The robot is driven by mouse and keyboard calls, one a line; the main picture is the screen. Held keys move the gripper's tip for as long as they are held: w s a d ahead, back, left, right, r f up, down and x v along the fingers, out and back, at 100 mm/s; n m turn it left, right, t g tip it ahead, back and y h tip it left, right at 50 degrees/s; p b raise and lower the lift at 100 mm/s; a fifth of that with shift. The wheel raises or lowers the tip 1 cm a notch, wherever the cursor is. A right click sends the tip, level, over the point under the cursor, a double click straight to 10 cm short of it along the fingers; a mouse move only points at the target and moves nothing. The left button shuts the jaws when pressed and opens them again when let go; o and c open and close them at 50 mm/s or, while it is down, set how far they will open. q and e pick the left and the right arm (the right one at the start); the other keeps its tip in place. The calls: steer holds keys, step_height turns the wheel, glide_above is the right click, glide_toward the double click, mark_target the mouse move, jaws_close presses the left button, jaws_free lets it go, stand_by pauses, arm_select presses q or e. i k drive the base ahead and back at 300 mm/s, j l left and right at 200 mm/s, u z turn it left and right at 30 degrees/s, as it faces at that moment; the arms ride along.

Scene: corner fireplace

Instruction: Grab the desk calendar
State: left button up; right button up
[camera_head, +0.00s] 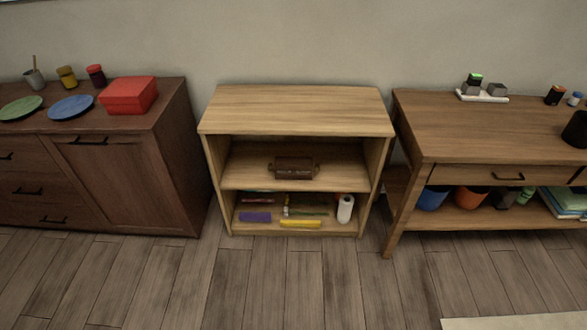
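No item in the head view can be clearly read as a desk calendar. A white tray (483,97) with small dark grey blocks (497,90), one bearing something green on top, sits at the back left of the right-hand desk. A dark brown boxy item (293,167) with knob-like ends lies on the middle shelf of the small open bookcase. I cannot tell whether either one is the calendar. Neither of my grippers is in view.
The open bookcase (295,107) has a bare top and several small items on its bottom shelf. The dark cabinet (120,185) at left carries a red box (128,95) and plates. The desk (450,125) at right has free room on top.

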mark_target(300, 164)
steer(key=i+l+z, duration=0.15)
steer(key=i, duration=0.25)
steer(key=i+l+z, duration=0.15)
steer(key=i, duration=0.25)
